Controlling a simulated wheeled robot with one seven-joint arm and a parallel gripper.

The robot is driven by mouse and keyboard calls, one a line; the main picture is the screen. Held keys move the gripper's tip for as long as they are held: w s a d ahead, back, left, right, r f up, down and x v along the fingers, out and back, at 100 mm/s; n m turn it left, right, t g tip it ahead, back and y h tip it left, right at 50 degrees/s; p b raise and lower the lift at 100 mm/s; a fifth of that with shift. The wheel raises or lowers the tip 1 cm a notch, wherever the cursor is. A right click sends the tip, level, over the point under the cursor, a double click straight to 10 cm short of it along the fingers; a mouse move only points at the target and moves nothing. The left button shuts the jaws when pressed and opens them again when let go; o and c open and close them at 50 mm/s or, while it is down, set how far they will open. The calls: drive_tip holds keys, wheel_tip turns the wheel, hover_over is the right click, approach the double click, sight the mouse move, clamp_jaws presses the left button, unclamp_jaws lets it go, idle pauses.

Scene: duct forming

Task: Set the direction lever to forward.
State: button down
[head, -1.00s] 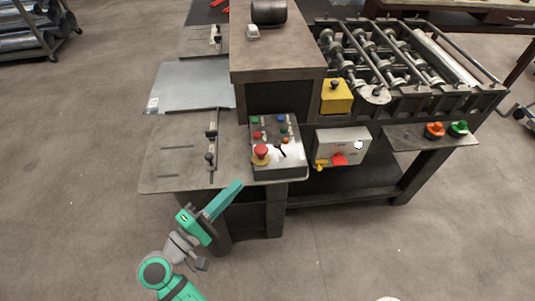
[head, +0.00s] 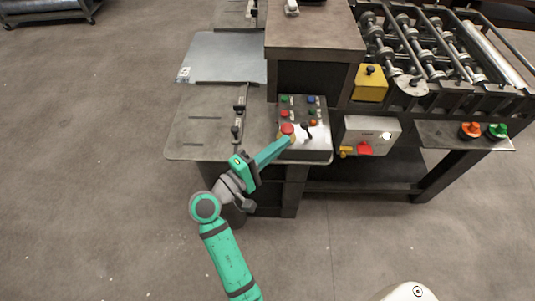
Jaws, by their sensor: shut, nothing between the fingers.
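The control box (head: 317,146) stands on the machine's front table, with several coloured buttons on its sloped face. A small black lever (head: 306,131), which looks like the direction lever, sticks up at the middle right of this face. Its exact setting is too small to read. My gripper (head: 289,140) is shut and empty. Its fingertips are at the box's front left, just in front of the red mushroom button (head: 287,129) and left of the lever. I cannot tell whether the tips touch the box.
The flat table (head: 195,145) is on the left. Open floor lies in front.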

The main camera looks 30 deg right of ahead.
sight(302, 127)
drive_tip(key=shift+x, duration=2.5)
